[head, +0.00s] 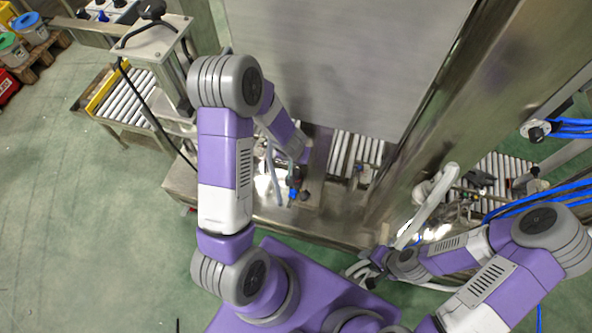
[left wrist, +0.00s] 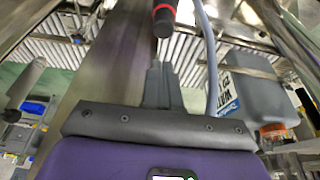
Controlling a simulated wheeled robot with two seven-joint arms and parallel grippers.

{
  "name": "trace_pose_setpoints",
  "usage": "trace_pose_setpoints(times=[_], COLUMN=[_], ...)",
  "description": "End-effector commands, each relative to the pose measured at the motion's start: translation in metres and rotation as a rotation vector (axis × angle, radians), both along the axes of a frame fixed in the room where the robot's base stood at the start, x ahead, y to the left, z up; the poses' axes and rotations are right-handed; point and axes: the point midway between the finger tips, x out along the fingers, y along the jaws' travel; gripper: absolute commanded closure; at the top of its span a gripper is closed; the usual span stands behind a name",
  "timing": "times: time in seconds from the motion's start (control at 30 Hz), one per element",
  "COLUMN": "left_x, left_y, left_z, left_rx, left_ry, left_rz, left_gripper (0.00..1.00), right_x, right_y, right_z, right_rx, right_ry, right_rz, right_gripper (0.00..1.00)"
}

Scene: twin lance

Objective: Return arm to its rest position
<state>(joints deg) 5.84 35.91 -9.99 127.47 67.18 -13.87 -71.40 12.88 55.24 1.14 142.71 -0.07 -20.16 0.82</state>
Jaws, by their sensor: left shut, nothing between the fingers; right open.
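My left arm (head: 224,165) rises from my purple base and bends over, its forearm (head: 282,128) reaching down into the metal machine. In the left wrist view my left gripper (left wrist: 160,85) is shut, with nothing between its fingers. A dark rod with a red ring (left wrist: 164,12) hangs just beyond the fingertips, apart from them as far as I can tell. My right arm (head: 500,280) is folded at the lower right. My right gripper (head: 376,258) is open, low beside my base, near a pale hose; its fingertips are small and partly hidden.
A large metal panel (head: 325,60) stands ahead, with roller conveyors (head: 355,150) behind it. A white curved pipe (head: 428,205) and blue hoses (head: 565,128) crowd the right. A grey jug (left wrist: 250,95) stands right in the wrist view. Green floor (head: 90,230) at left is clear.

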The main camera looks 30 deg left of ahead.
Motion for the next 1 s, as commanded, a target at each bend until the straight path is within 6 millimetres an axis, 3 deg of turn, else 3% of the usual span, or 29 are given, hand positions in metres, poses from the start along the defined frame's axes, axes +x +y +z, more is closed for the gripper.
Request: trace_pose_setpoints(times=[0.37, 0.53, 0.8, 1.0], left_x=[0.000, -0.012, -0.069, -0.118], left_y=[0.000, -0.011, -0.067, -0.119], left_z=[-0.001, -0.013, -0.061, -0.081], left_rx=[0.000, -0.015, -0.136, -0.288], left_ry=[0.001, 0.023, 0.113, 0.185], left_rz=[-0.001, -0.011, -0.046, -0.061], left_gripper=[1.00, 1.00, 1.00, 1.00], right_x=[0.000, 0.000, 0.000, 0.000], right_y=[0.000, 0.000, 0.000, 0.000], right_z=[-0.001, 0.000, -0.001, 0.000], right_rx=[0.000, 0.000, 0.000, 0.000], right_ry=[0.000, 0.000, 0.000, 0.000], right_rz=[0.000, 0.000, 0.000, 0.000], right_gripper=[0.55, 0.55, 0.55, 0.55])
